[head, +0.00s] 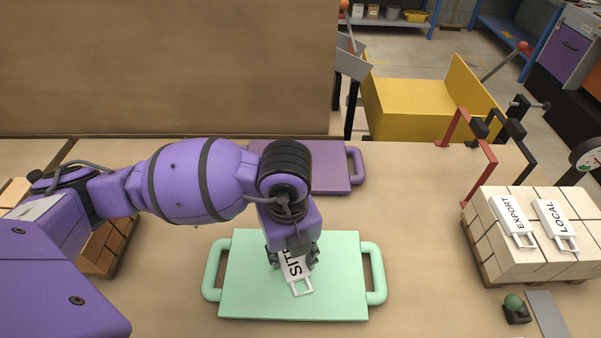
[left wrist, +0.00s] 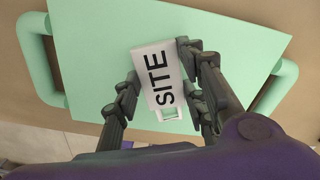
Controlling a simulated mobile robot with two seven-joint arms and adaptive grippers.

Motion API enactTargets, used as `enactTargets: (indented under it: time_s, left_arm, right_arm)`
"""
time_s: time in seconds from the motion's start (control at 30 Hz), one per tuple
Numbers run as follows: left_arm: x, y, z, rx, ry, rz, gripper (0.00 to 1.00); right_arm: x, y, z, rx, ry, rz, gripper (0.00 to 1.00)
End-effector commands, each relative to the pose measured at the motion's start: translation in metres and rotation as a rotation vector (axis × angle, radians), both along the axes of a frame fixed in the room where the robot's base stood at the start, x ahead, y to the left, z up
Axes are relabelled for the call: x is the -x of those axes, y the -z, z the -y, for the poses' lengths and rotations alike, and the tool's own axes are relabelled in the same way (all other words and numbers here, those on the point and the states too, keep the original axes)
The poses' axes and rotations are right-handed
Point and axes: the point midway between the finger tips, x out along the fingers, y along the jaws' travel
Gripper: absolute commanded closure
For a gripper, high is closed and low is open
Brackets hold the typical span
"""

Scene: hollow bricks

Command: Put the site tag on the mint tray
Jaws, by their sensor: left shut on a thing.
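The white site tag (head: 296,273) has black letters reading SITE and a small loop handle. It also shows in the left wrist view (left wrist: 157,72), between the fingers. My left gripper (head: 293,260) is shut on the tag, over the middle of the mint tray. The mint tray (head: 245,290) is a flat green board with a handle at each side; it also fills much of the left wrist view (left wrist: 100,45). I cannot tell whether the tag touches the tray. My right gripper does not show.
A purple tray (head: 328,170) lies behind the mint tray. At right, a stack of pale bricks (head: 515,255) bears the EXPORT tag (head: 513,220) and the LOCAL tag (head: 557,224). Brown bricks (head: 103,250) stand at left, partly behind my arm. The table between the mint tray and pale bricks is clear.

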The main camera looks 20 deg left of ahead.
Motion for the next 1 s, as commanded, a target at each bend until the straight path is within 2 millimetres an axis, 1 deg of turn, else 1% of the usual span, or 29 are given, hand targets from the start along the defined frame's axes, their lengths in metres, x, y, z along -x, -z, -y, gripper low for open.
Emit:
enactTargets:
  time_s: [0.13,0.17,0.27,0.3,0.57,0.67,0.77,0.87,1.0]
  left_arm:
    - [0.0,0.004,0.0,0.001,0.0,-0.001,0.88]
    - [0.0,0.004,0.0,0.0,0.0,0.0,0.58]
    - [0.0,0.003,0.0,0.0,0.0,0.0,0.45]
    - [0.0,0.003,0.0,0.0,0.0,0.0,0.43]
    - [0.0,0.003,0.0,0.001,0.0,0.001,0.43]
    - [-0.001,-0.003,0.0,0.0,0.0,0.003,0.43]
    - [-0.002,-0.017,0.001,0.003,0.0,0.006,0.43]
    - [-0.002,-0.037,0.001,0.002,0.002,0.008,0.43]
    - [-0.002,-0.07,0.001,0.002,0.002,0.01,0.43]
  right_arm:
    - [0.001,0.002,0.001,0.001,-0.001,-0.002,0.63]
    - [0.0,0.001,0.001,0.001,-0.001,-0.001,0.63]
    - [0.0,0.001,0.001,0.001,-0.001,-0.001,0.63]
    - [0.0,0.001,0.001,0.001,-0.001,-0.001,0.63]
    - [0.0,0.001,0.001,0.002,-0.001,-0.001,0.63]
    - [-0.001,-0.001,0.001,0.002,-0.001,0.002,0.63]
    - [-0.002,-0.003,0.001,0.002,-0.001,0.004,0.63]
    - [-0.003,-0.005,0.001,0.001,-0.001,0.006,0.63]
    - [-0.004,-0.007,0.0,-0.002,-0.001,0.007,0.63]
